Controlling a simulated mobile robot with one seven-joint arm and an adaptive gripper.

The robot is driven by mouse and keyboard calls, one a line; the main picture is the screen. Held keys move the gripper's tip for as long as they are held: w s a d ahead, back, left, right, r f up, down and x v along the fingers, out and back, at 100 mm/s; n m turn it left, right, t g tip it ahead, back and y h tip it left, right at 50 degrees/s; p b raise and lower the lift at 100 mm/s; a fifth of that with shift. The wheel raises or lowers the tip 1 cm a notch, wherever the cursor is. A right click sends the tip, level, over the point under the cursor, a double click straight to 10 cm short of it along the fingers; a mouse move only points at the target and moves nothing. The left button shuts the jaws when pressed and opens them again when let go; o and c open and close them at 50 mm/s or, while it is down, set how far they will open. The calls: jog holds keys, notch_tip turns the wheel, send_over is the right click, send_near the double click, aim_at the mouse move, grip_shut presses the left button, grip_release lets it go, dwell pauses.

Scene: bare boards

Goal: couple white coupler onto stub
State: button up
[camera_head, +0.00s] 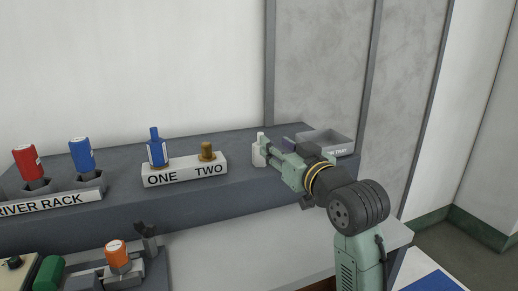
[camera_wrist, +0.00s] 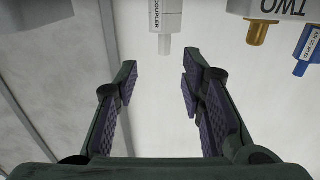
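The white coupler (camera_head: 260,155) stands upright on the grey shelf, right of the block marked ONE and TWO. In the wrist view the white coupler (camera_wrist: 167,18) is upside down, with its label showing, beyond the fingertips and roughly in line with the gap between them. My gripper (camera_head: 271,148) is beside it in the head view and hides part of it. In the wrist view my gripper (camera_wrist: 160,75) is open, with nothing between its fingers. The bare brass stub (camera_head: 207,152) rises from position TWO; it also shows in the wrist view (camera_wrist: 258,33).
A blue coupler (camera_head: 157,152) stands at position ONE on the white block (camera_head: 185,172). A grey tray (camera_head: 335,139) lies behind my arm on the right. A driver rack (camera_head: 50,203) with red and blue handles is at left. An orange-topped item (camera_head: 117,252) stands lower down.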

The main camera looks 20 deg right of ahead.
aim_at(260, 133)
jog(key=w, duration=0.3)
jog(key=shift+a, duration=0.2)
jog(key=w+p, duration=0.1)
jog(key=w, duration=0.1)
jog(key=w+a+p, duration=0.1)
jog(key=w, duration=0.1)
jog(key=shift+w, duration=0.6)
jog(key=shift+c, duration=0.6)
grip_shut()
